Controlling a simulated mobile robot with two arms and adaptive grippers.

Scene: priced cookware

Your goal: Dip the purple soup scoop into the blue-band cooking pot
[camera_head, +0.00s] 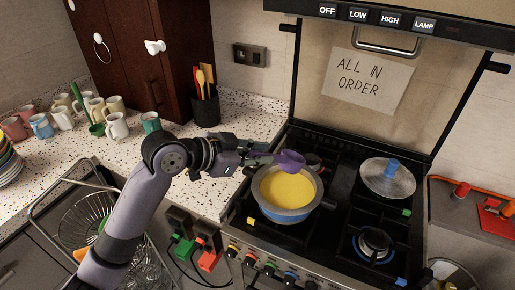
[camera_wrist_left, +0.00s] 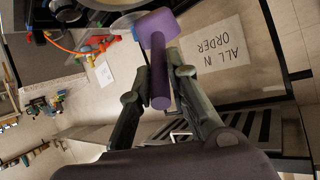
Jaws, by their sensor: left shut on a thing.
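The blue-band cooking pot (camera_head: 285,214) stands on the front left burner, filled with yellow soup (camera_head: 287,188). The purple soup scoop (camera_head: 290,160) is over the pot's far rim, its bowl above the soup; I cannot tell whether it touches the rim. My left gripper (camera_head: 256,157) is shut on the scoop's handle, just left of the pot and above its rim height. In the left wrist view the purple handle (camera_wrist_left: 159,75) sits between the two fingers (camera_wrist_left: 160,88). The right gripper is not in view.
A lidded pan (camera_head: 388,181) stands on the back right burner, and the front right burner (camera_head: 373,244) is bare. A utensil holder (camera_head: 206,112) and several mugs stand on the counter. A dish rack (camera_head: 85,225) is at the lower left. The hood (camera_head: 400,22) overhangs the stove.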

